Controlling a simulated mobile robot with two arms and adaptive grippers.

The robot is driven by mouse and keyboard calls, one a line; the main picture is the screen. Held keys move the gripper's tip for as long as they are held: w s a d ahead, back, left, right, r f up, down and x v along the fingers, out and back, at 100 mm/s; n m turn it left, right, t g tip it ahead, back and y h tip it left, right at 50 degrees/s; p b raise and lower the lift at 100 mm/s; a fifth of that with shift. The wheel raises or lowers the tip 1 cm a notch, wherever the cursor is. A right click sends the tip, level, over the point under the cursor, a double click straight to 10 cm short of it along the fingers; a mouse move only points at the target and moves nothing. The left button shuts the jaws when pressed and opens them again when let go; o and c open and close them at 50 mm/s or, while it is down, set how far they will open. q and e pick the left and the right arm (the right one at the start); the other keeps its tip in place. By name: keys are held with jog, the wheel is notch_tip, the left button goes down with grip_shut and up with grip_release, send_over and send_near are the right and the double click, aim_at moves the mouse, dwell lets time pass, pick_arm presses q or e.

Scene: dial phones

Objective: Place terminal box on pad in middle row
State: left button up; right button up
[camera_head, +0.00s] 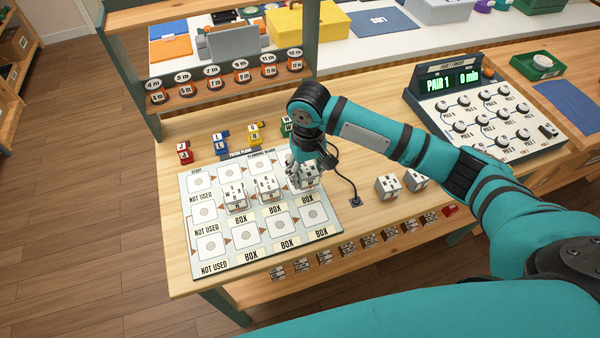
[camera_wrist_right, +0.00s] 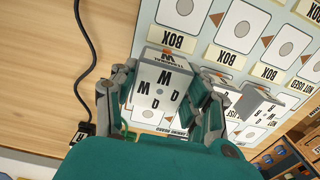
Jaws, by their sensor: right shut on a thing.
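My right gripper (camera_head: 304,168) points down over the right end of the middle row on the planning board (camera_head: 184,225). It is shut on a white terminal box (camera_head: 304,182), which also shows between the fingers in the right wrist view (camera_wrist_right: 157,88). The box covers the pad beneath; I cannot tell whether it touches it. Two more white terminal boxes stand in the same row to its left, one in the middle (camera_head: 268,189) and one farther left (camera_head: 235,198). Two others, a nearer box (camera_head: 387,188) and a farther box (camera_head: 415,181), stand on the table at right. My left gripper is out of view.
A black cable (camera_head: 352,182) runs along the table right of the board. Coloured blocks, including a red one (camera_head: 185,153), stand behind the board. A fault finder console (camera_head: 480,108) stands at the right. The front-row pads, such as one at left (camera_head: 210,245), are bare.

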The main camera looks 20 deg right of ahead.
aim_at(301, 173)
jog(key=shift+w+a, duration=0.35)
jog(key=shift+w, duration=0.4)
jog(key=f, duration=0.3)
jog(key=shift+w+a+p, duration=0.1)
jog(key=shift+w+p, duration=0.2)
jog(key=shift+p, duration=0.05)
jog(key=shift+f, duration=0.4)
jog(key=o, duration=1.2)
jog(key=shift+f, duration=0.1)
notch_tip(301, 173, up, 12)
jog(key=shift+r, duration=0.15)
